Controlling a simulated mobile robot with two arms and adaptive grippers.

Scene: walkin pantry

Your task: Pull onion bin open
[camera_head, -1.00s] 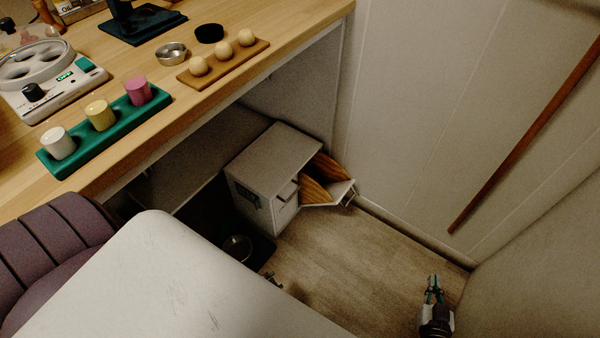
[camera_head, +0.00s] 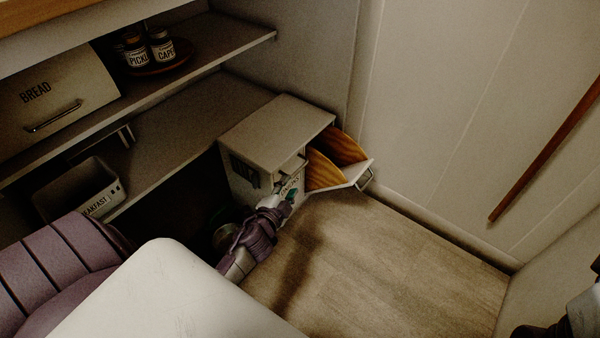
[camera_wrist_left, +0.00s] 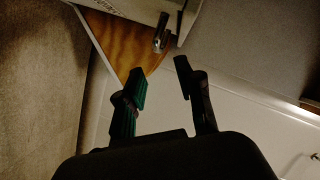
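A pale bin cabinet (camera_head: 275,132) stands on the floor against the wall. Its right-hand bin (camera_head: 350,176) is tilted out, showing brown wooden sides and a metal handle. The left front (camera_head: 266,184) looks closed, with a metal handle; its lettering, partly covered, seems to read onions. My left gripper (camera_head: 286,192) is low in front of that front. In the left wrist view my left gripper (camera_wrist_left: 163,80) has its fingers apart with nothing between them. A metal handle (camera_wrist_left: 160,33) lies just beyond the fingertips, apart from them. Part of my right arm shows at the lower right edge; its fingers are unclear.
Shelves at left hold a bread box (camera_head: 55,88), jars (camera_head: 150,50) and a breakfast basket (camera_head: 80,190). The floor (camera_head: 400,255) right of the cabinet is clear, bounded by walls.

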